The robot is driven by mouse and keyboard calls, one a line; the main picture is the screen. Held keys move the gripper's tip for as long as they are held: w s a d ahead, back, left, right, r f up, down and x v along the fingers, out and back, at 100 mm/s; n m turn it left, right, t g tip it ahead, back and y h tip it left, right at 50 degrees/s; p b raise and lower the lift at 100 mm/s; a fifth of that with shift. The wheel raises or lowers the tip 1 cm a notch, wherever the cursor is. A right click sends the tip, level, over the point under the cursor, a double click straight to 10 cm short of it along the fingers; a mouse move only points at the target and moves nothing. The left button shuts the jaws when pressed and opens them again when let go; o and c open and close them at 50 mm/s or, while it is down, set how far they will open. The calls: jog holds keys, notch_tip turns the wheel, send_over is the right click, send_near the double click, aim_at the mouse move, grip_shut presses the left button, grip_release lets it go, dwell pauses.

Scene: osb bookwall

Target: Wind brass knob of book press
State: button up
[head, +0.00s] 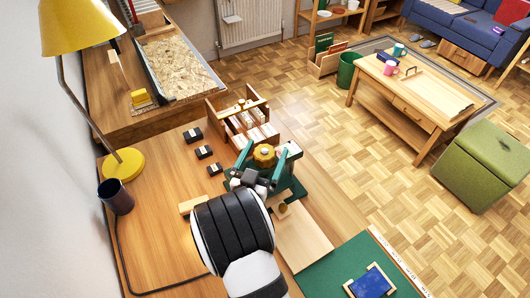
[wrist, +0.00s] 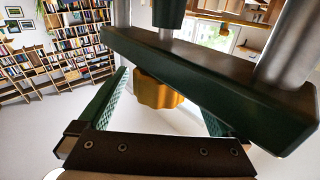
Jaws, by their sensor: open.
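The brass knob (head: 264,155) is lobed and sits at the book press. The press is dark green (head: 295,188), partly hidden behind my gripper and wrist. In the wrist view the knob (wrist: 158,92) shows below the dark green crossbar (wrist: 205,78) and grey posts of the press. My gripper (head: 262,161) is open, with one green finger on each side of the knob. In the wrist view my gripper's fingers (wrist: 163,112) stand apart from the knob, with gaps on both sides. The knob's far side is hidden.
A wooden box with compartments (head: 244,121) stands just behind the press. Several small black blocks (head: 204,152) lie to its left. A yellow lamp (head: 124,164) and a dark cup (head: 115,196) stand at the left. A green mat (head: 325,272) lies at the front right.

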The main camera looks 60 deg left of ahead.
jog(key=c, duration=1.4)
jog(key=shift+o, duration=0.2)
jog(key=shift+h, duration=0.3)
jog(key=m+t+h, duration=0.1)
jog(key=m+h, duration=0.1)
jog(key=h, duration=0.1)
jog(key=m+t+h, duration=0.2)
jog(key=h, duration=0.1)
jog(key=shift+m+t, duration=0.3)
jog(key=shift+m, duration=0.1)
jog(key=shift+m+t+h, duration=0.15)
jog(key=shift+m+h, duration=0.85)
jog(key=shift+h, duration=0.55)
jog(key=shift+m+t+h, duration=0.15)
jog(key=shift+m+h, duration=0.85)
jog(key=shift+h, duration=0.55)
jog(key=shift+d+h, duration=0.1)
jog(key=shift+h, duration=0.4)
jog(key=o, duration=1.4)
jog(key=shift+m, duration=0.3)
jog(key=shift+c, duration=0.2)
